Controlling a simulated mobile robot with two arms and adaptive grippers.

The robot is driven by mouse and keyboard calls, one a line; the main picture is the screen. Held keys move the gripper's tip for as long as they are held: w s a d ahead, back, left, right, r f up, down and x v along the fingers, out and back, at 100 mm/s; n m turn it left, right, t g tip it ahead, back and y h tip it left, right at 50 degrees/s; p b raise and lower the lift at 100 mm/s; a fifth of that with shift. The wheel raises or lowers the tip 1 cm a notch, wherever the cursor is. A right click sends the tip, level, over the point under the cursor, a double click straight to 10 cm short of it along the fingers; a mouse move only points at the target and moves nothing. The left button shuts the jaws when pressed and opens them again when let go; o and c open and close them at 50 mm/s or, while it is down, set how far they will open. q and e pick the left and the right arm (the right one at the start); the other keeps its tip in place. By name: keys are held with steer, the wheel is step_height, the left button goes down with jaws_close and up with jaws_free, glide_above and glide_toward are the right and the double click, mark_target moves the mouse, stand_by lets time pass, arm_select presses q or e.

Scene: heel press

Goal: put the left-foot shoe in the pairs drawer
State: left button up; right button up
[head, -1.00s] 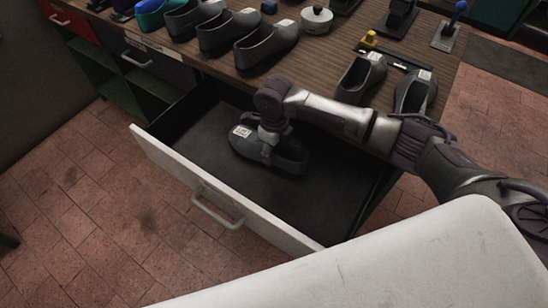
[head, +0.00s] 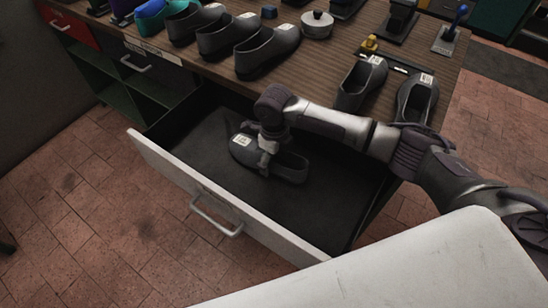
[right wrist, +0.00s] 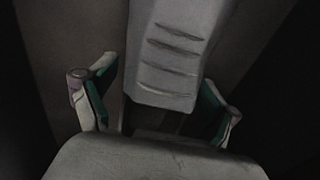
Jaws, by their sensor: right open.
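A dark grey shoe (head: 290,167) with a white label lies on the floor of the open drawer. The drawer (head: 225,222) has a white front with a metal handle and a dark inside. My right gripper (head: 265,160) is down in the drawer over the middle of this shoe, its fingers open and hiding part of it. In the right wrist view, the open fingers (right wrist: 157,103) show green pads with a gap between them. A large grey rounded surface fills the bottom there; I cannot tell for sure what it is. My left gripper is not in view.
Above the drawer, the wooden bench (head: 310,66) holds a row of grey shoes (head: 268,55), two labelled shoes (head: 362,84) at the right, a round tin (head: 317,26) and small tools. Green shelves (head: 118,95) stand left of the drawer. Drawer floor is free around the shoe.

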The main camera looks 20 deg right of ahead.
step_height(320, 180, up, 12)
steer(key=p, duration=1.1)
steer(key=shift+r, duration=0.2)
